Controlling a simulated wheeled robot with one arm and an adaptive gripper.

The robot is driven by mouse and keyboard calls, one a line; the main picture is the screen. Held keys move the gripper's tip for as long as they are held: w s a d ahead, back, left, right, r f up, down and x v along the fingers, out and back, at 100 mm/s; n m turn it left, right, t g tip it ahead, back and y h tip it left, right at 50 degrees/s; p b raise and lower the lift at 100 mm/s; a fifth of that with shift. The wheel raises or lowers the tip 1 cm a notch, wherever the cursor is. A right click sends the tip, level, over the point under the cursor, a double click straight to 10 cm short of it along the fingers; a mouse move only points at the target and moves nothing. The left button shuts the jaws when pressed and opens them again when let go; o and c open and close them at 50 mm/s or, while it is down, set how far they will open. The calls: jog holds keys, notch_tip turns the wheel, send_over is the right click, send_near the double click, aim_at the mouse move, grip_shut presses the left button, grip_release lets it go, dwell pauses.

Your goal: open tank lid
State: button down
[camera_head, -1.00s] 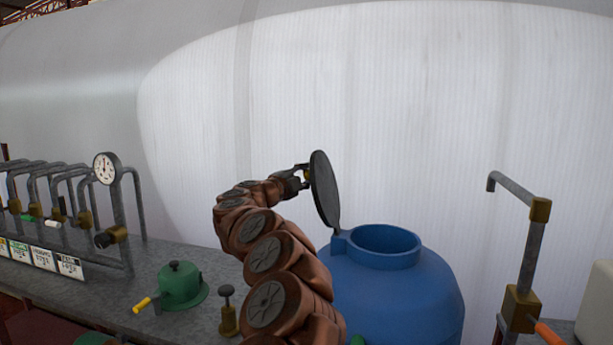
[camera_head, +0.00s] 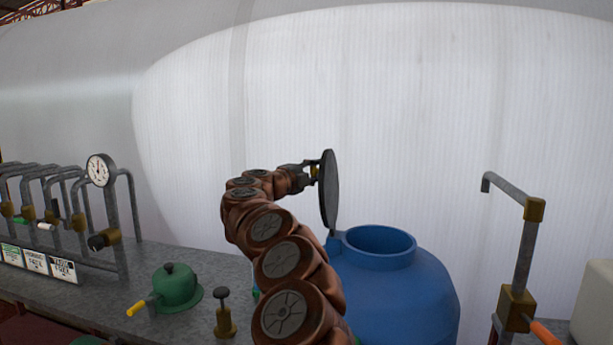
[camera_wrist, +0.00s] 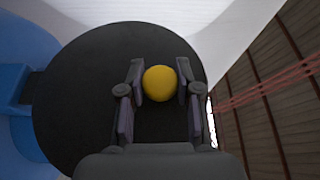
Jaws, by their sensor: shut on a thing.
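The blue tank (camera_head: 400,295) stands at the right of the bench, with its round mouth uncovered. Its dark round lid (camera_head: 329,192) stands nearly upright at the left of the mouth, by the hinge on the rim. My gripper (camera_head: 313,173) is at the lid's left face. In the wrist view my gripper (camera_wrist: 160,84) has its fingers on both sides of the yellow knob (camera_wrist: 160,83), shut on it. The dark lid (camera_wrist: 75,100) fills the middle behind the knob, with the blue tank (camera_wrist: 20,65) at the left.
A green lidded pot (camera_head: 176,287) and a brass valve with a dark knob (camera_head: 224,315) stand left of my arm. Pipes with a gauge (camera_head: 101,170) are at the far left. A pipe with an orange-handled valve (camera_head: 518,308) stands right of the tank.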

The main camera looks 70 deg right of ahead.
jog(key=shift+s, duration=0.1)
jog(key=c, duration=0.8)
grip_release()
jog(key=shift+a, duration=0.15)
jog(key=v, duration=1.1)
jog(key=shift+a, duration=0.3)
